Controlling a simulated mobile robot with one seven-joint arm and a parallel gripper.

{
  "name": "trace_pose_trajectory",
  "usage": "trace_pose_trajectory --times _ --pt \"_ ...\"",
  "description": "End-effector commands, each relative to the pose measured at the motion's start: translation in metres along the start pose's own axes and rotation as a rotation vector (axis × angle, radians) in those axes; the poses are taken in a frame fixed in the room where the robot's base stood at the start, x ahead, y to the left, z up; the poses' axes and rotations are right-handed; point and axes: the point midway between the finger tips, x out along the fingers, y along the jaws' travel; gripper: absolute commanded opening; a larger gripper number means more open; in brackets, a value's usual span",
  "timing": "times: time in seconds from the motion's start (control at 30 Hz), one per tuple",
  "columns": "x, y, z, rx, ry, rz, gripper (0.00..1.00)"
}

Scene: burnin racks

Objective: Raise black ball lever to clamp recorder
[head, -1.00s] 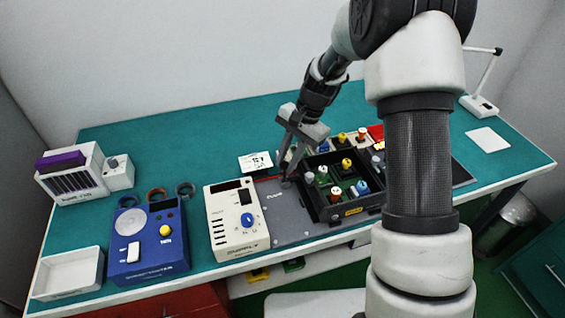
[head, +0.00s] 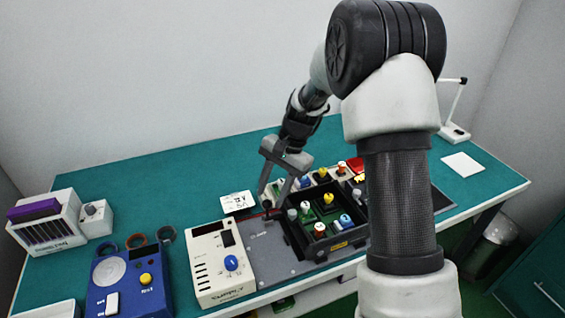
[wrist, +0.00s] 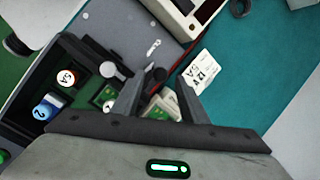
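The black ball lever (wrist: 159,75) shows in the wrist view as a small dark ball on a dark arm, beside a red line at the edge of a grey plate (wrist: 128,28). My gripper (wrist: 160,77) is open, with one finger on each side of the ball in this view. I cannot tell whether either finger touches it. In the head view my gripper (head: 272,193) points down above the plate's back edge, and the lever is small and partly hidden near the fingertips. I cannot clearly pick out the recorder; a cream block (wrist: 163,107) is partly hidden between the fingers.
A black tray (head: 303,252) with several coloured-knob parts lies right of the plate. A cream supply box (head: 211,281) stands left of it, with a blue box (head: 127,293) further left. A white printed card (head: 238,201) lies behind. The green table behind is mostly clear.

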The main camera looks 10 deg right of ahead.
Motion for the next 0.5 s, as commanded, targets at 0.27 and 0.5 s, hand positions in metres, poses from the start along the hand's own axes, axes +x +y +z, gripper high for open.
trace_pose_trajectory --times 0.27,0.5 --pt "-0.07 0.0 -0.001 0.001 0.006 -0.003 0.4" --pt "-0.123 0.0 -0.001 0.001 0.004 -0.003 0.4"
